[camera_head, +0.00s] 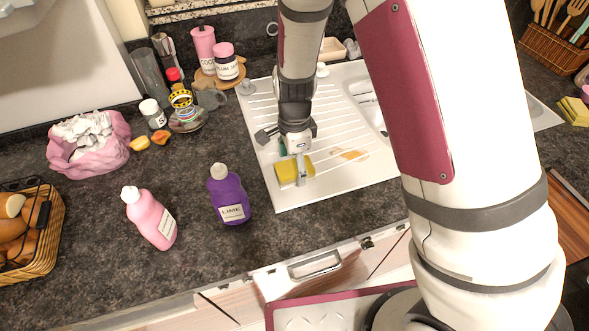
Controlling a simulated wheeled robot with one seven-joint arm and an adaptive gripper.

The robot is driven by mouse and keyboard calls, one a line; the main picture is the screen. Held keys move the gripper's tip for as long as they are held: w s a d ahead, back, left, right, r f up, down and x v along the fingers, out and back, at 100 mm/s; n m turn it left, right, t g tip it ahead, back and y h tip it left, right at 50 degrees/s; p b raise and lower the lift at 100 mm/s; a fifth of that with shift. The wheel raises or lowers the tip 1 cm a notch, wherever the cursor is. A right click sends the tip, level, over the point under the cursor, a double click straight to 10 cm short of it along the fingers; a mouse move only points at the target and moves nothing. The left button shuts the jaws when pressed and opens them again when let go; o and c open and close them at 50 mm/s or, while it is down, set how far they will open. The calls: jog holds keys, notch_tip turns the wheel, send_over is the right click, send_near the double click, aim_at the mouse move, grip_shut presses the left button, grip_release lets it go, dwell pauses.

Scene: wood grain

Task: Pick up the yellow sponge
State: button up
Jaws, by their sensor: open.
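The yellow sponge (286,173) lies on the white draining board (290,200) near its front left corner. My gripper (300,168) reaches down from above, right at the sponge. One finger is in front of the sponge's right part, and the other stands apart to the left, so the gripper is open. I cannot tell whether a finger touches the sponge. The sponge appears to rest flat on the board.
A purple bottle (229,195) stands left of the board, with a pink bottle (150,218) further left. A bread basket (33,236) and a pink bag (88,145) are at far left. Jars stand behind. Another sponge (574,110) lies at far right.

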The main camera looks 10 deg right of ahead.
jog(key=shift+f, duration=0.75)
jog(key=c, duration=1)
jog(key=shift+c, duration=0.2)
jog(key=shift+r, duration=0.15)
jog(key=shift+r, duration=0.55)
notch_tip(320, 180, up, 2)
jog(key=shift+r, duration=0.25)
jog(key=s, duration=1)
jog(key=s+d+r+p, duration=0.1)
jog(key=s, duration=0.5)
jog(key=shift+r, duration=0.1)
